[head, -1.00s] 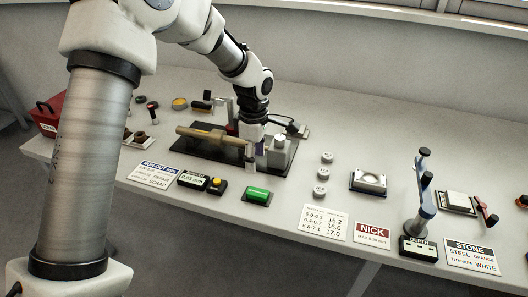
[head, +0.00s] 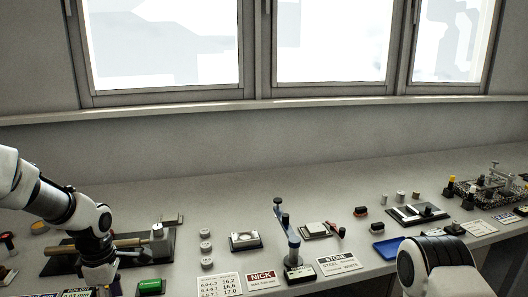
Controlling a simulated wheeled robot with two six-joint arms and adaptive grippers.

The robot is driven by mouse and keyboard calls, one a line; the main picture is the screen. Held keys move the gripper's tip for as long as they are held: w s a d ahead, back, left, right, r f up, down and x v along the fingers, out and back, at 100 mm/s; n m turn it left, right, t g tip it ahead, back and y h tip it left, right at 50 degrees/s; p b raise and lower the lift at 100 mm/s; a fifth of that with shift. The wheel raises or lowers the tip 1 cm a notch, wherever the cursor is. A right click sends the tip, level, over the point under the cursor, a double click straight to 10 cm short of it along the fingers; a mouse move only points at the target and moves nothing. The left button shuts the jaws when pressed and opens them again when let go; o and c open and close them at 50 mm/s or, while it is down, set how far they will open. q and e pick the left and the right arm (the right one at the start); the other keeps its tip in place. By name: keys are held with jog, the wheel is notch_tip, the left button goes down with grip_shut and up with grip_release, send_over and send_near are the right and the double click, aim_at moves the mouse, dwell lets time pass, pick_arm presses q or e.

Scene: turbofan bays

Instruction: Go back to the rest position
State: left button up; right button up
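My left arm comes in from the left edge in the head view. My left gripper (head: 108,287) is low at the bottom left, in front of the run-out fixture (head: 60,264) with its tan shaft (head: 125,243). Its fingertips are cut off or too small to make out, so I cannot tell whether it is open or holds anything. A white and dark link of my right arm shows at the bottom right. My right gripper is out of view.
The long grey bench carries weights (head: 206,247), a block on a dark base (head: 244,240), a depth gauge stand (head: 287,240), a green block (head: 151,287) and a blue tray (head: 388,248). A dark fixture (head: 417,214) stands right. The bench's back strip is clear below the windows.

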pick_arm(q)
jog(key=s+d+f+g, duration=0.15)
jog(key=s+f, duration=0.25)
jog(key=f, duration=0.5)
jog(key=s+d+f+m+g, duration=0.1)
jog(key=s+d+f+m, duration=0.1)
jog(key=s+f+m, duration=0.5)
jog(key=s+d+f+g, duration=0.1)
jog(key=s+d+f, duration=0.3)
jog(key=s, duration=0.8)
jog(key=s+d+f+m+g, duration=0.1)
jog(key=s+f+m, duration=0.3)
jog(key=s+f, duration=0.4)
jog(key=w+m+t, duration=0.1)
jog(key=m, duration=0.1)
jog(key=w+m+t, duration=0.1)
jog(key=m+t, duration=0.1)
jog(key=m, duration=0.1)
jog(key=w+r+m+t, duration=0.1)
jog(key=m, duration=0.2)
jog(key=shift+w+t, duration=0.2)
jog(key=shift+t, duration=0.15)
